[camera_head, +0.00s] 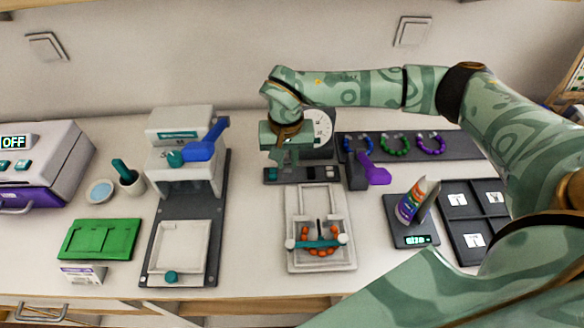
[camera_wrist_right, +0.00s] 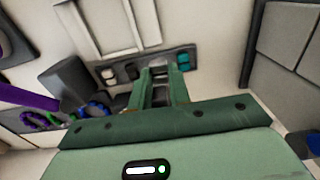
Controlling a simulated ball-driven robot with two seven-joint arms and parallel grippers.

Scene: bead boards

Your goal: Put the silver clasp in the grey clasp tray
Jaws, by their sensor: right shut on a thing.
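My right gripper (camera_head: 278,158) points down at the back middle of the bench. It is shut on a small silver piece, the silver clasp (camera_wrist_right: 158,70), which shows between the fingers in the wrist view. In the head view the clasp is hidden by the gripper. Just beneath and beside the fingers is a low dark grey tray (camera_head: 292,176) with small compartments holding teal and pale bits; it also shows in the wrist view (camera_wrist_right: 120,76). I cannot tell whether the clasp touches it. My left gripper is not in view.
A pale board (camera_head: 294,258) with orange beads and a teal bar lies in front. A dark stand with a purple lever (camera_head: 374,174) is close on the right. A white press with a blue handle (camera_head: 205,150) stands left. Bead bracelets (camera_head: 397,145) lie behind right.

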